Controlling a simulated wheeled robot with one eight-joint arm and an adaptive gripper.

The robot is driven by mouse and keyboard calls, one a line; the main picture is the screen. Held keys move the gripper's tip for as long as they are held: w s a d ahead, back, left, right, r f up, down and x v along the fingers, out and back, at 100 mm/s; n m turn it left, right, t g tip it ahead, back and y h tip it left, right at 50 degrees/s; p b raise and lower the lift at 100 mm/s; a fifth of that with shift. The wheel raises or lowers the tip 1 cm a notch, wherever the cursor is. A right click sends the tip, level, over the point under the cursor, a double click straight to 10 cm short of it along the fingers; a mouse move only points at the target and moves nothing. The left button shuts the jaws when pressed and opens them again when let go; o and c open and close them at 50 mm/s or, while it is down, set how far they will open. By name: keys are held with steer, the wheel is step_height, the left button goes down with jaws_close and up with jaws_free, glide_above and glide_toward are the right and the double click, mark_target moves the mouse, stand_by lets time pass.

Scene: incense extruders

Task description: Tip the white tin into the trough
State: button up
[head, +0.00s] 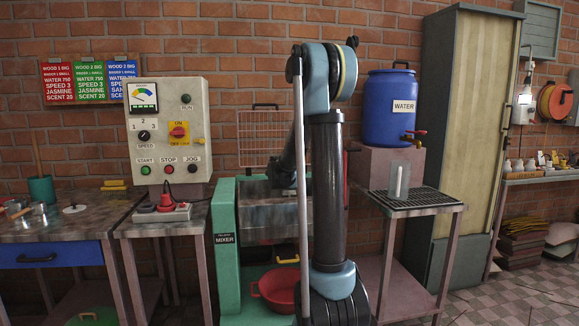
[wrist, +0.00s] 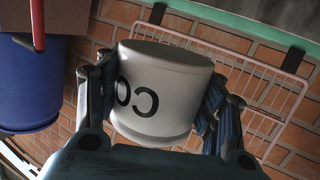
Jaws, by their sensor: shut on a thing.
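The white tin (wrist: 160,62) fills the middle of the wrist view, with dark letters on its side that are partly cut off from sight. My gripper (wrist: 157,95) is shut on it, with dark ribbed fingers pressed against its left and right sides. The inside of the tin does not show. In the head view my arm hides the tin and gripper. The trough (head: 262,190) is the grey metal part of the green mixer (head: 226,250), partly behind my arm. I cannot tell the tin's exact place over the trough.
A wire mesh guard (head: 262,140) stands up behind the trough, and its bars also show in the wrist view. A blue water barrel (head: 390,100) stands to the right, a control panel (head: 167,130) to the left. A red bowl (head: 277,289) sits low under the mixer.

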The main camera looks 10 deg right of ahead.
steer(key=shift+w+a+f+m, duration=0.1)
steer(key=shift+m, duration=0.3)
steer(key=shift+r, duration=2.45)
